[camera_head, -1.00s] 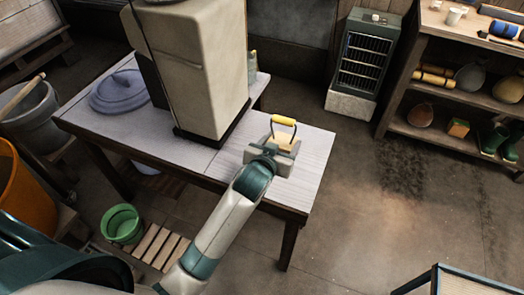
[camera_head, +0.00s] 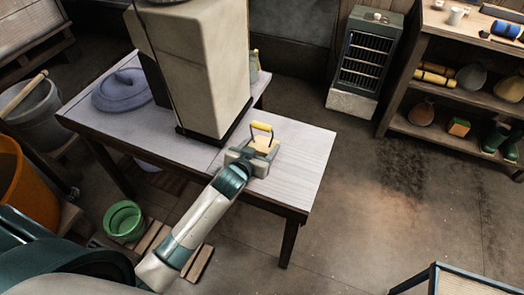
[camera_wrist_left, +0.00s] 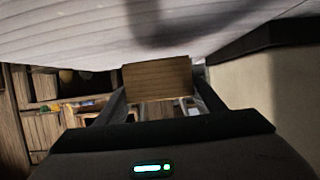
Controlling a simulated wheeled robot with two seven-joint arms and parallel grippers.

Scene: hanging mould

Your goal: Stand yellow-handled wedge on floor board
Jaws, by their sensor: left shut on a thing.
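The wedge (camera_head: 264,142) is a pale wooden block with a yellow handle (camera_head: 262,127) on top. It is over the near right part of the table, close to the tall beige cabinet. My left gripper (camera_head: 255,152) is shut on the wedge, handle up. In the left wrist view the wooden block (camera_wrist_left: 157,78) sits between the two fingers. I cannot tell whether it touches the table top. A slatted wooden board (camera_head: 200,263) lies on the floor below the table, partly hidden by my left arm. My right gripper is not in view.
The table (camera_head: 305,165) carries the beige cabinet (camera_head: 200,70) and a grey-blue lid (camera_head: 122,92). A green bucket (camera_head: 124,221) stands beside the slatted board. A heater (camera_head: 366,60) and a shelf (camera_head: 450,140) stand at the back right. The floor right of the table is clear.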

